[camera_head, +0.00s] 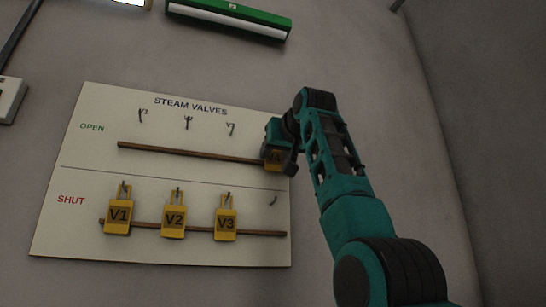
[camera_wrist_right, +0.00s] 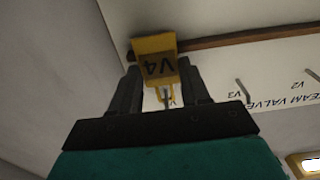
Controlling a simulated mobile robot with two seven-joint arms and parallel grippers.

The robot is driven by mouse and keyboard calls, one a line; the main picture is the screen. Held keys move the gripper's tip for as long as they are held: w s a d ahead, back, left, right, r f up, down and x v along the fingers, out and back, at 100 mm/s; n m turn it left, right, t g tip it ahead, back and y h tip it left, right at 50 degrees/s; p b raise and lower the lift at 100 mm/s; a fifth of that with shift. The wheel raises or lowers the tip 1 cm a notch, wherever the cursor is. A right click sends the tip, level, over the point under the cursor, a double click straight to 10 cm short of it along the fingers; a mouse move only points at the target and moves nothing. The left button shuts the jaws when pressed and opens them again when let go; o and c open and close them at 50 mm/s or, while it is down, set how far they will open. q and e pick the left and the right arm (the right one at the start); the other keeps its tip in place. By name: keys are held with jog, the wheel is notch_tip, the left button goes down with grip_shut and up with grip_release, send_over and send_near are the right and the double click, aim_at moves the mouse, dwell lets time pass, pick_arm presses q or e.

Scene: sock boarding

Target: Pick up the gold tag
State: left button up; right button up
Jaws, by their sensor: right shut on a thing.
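The gold tag marked V4 (camera_wrist_right: 155,62) is between the fingers of my right gripper (camera_wrist_right: 160,85) in the right wrist view, upside down there. In the head view the V4 tag (camera_head: 273,160) shows partly behind my right gripper (camera_head: 280,158), at the right end of the upper wooden rail (camera_head: 190,152). The gripper is shut on the tag. I cannot tell whether the tag touches the rail or a hook. Three more gold tags, V1 (camera_head: 118,215), V2 (camera_head: 173,220) and V3 (camera_head: 225,223), hang on hooks in the SHUT row. My left gripper is not in view.
The STEAM VALVES board (camera_head: 75,150) is on the grey wall. Its OPEN row has bare hooks above the upper rail. A lower rail (camera_head: 260,233) runs by the SHUT tags, with a bare hook (camera_head: 273,199) at right. A green-framed light (camera_head: 230,18) is above.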

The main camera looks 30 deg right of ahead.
jog(key=shift+c, duration=1.4)
jog(key=shift+s+a+r, duration=0.1)
jog(key=shift+s+r, duration=0.25)
jog(key=shift+r, duration=0.05)
jog(key=s+a+r, duration=0.3)
jog(key=s+r, duration=0.4)
jog(key=s, duration=0.6)
